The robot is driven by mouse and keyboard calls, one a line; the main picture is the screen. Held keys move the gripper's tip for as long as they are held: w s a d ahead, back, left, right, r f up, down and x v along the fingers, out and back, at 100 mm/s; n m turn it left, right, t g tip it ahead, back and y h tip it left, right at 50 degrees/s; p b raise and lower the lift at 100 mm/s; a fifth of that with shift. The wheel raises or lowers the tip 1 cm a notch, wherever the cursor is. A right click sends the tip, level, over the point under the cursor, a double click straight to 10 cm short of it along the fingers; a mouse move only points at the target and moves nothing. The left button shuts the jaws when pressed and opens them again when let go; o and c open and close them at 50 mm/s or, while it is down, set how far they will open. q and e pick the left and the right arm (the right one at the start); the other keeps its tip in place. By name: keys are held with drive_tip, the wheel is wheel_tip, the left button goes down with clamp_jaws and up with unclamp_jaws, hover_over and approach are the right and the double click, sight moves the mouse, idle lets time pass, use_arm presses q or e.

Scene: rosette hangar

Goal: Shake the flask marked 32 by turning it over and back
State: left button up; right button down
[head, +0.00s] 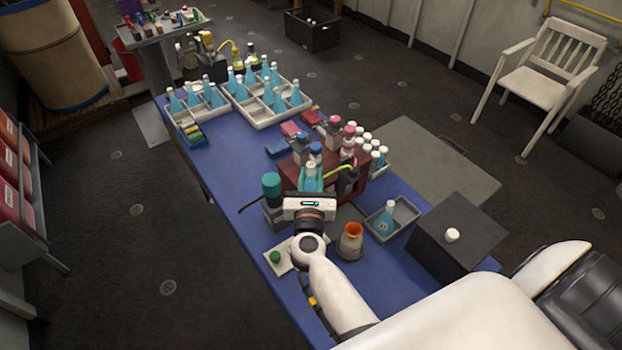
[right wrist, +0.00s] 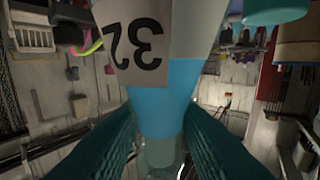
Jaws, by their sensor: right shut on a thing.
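My right gripper (head: 310,187) is above the near part of the blue table. It is shut on the flask marked 32 (right wrist: 180,85), which fills the middle of the right wrist view. The label (right wrist: 136,42) shows its number upside down. The wide body is at the top of that view and the narrow neck end (right wrist: 160,152) is at the bottom, between the dark teal fingers. In the head view the flask is largely hidden. My left gripper is out of view.
A teal-capped bottle (head: 271,186) stands close left of the gripper. A dark red rack (head: 345,185) with bottles is behind it. An orange-rimmed jar (head: 350,243), a grey tray (head: 405,214) with a blue flask, and a dark box (head: 460,235) are to the right.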

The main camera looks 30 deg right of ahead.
sight(311, 166)
drive_tip(key=shift+r+p, duration=3.3)
drive_tip(key=shift+r, duration=0.8)
drive_tip(key=shift+f, duration=0.1)
